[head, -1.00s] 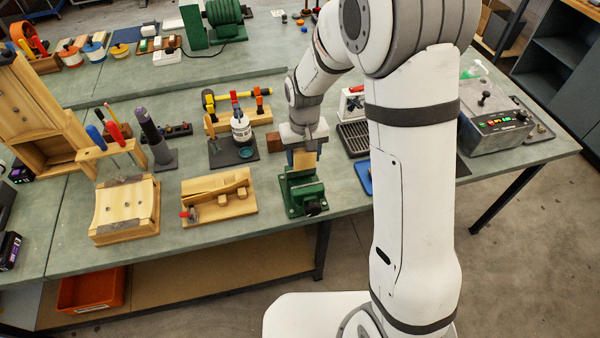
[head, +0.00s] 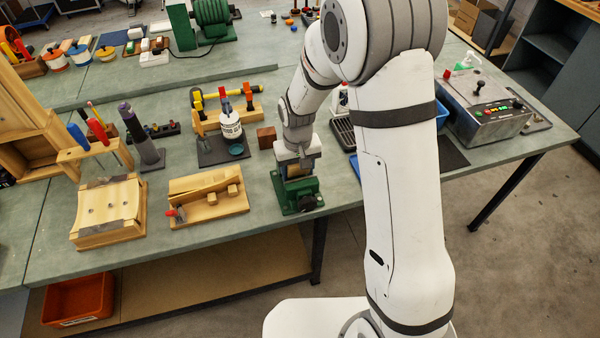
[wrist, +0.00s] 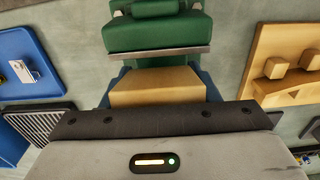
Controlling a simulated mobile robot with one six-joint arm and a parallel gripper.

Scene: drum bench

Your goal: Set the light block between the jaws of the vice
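The green vice (head: 297,194) stands at the front edge of the bench in the head view. In the wrist view one of its green jaws (wrist: 158,36), with a grey metal face, lies across the top middle. The light block (wrist: 157,86) is pale wood and sits between the blue-grey fingers of my gripper (head: 297,170), which is shut on it. In the head view my gripper is directly over the vice and low, and only a sliver of the block shows. The block's underside and the other jaw are hidden, so I cannot tell whether it touches the vice.
A wooden jig (head: 208,197) lies left of the vice. A dark brown block (head: 266,138) and a white bottle (head: 230,122) on a dark mat stand behind. A blue tray (wrist: 28,62) and a black grille (wrist: 36,124) show at left in the wrist view.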

